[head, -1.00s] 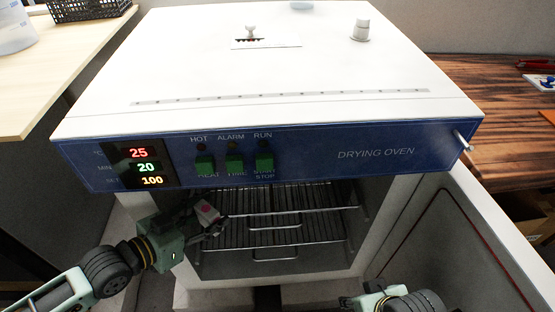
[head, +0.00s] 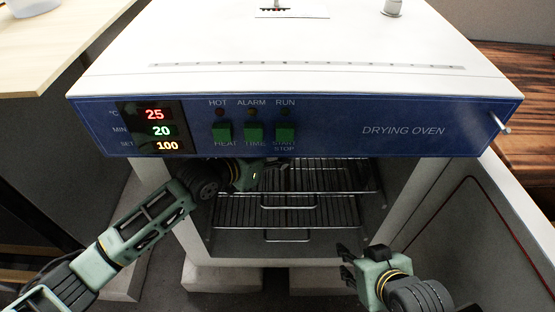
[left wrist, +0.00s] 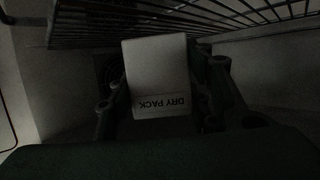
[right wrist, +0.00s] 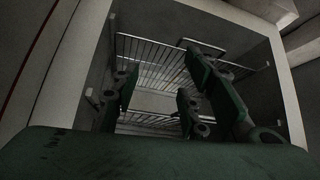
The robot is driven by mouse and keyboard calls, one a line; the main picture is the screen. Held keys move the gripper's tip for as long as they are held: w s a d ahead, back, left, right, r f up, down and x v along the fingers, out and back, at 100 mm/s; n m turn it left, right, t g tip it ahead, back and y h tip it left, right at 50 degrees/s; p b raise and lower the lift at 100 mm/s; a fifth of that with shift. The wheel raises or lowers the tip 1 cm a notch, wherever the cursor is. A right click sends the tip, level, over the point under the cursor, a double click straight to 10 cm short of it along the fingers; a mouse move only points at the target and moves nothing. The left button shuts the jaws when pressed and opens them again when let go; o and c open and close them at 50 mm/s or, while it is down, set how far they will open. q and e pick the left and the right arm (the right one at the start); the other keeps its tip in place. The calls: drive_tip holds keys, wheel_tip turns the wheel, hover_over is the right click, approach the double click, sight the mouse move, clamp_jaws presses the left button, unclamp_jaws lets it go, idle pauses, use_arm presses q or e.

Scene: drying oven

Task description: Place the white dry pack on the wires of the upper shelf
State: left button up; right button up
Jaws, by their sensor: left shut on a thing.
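The white dry pack (left wrist: 157,70) is between the fingers of my left gripper (left wrist: 165,100) in the left wrist view, its printed label upside down there. In the head view my left gripper (head: 272,168) reaches into the oven opening under the control panel, at the left of the upper shelf (head: 335,180). The panel and gripper hide the pack there. Wires (left wrist: 190,25) cross the top of the left wrist view; I cannot tell which shelf they belong to. My right gripper (head: 350,264) is open and empty in front of the oven's lower right.
The lower wire shelf (head: 325,212) sits below the upper one. The oven's blue control panel (head: 330,128) overhangs the opening closely above my left gripper. The open door (head: 470,215) stands at the right. A wooden table (head: 55,60) is at the left.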

use_arm(q)
wheel_tip(320, 180, down, 3)
drive_tip(key=shift+b, duration=0.6)
drive_tip(key=shift+f, duration=0.1)
use_arm(e)
drive_tip(key=w+a+r+t+y, duration=0.1)
drive_tip(key=w+a+r+t, duration=0.1)
drive_tip(key=w+r+t, duration=0.1)
drive_tip(key=shift+w+r, duration=0.65)
drive_tip(key=shift+w, duration=0.6)
use_arm(q)
drive_tip(key=o, duration=1.3)
drive_tip(key=shift+f, duration=0.1)
use_arm(e)
drive_tip(key=shift+w+r+t, duration=0.1)
drive_tip(key=shift+t, duration=0.2)
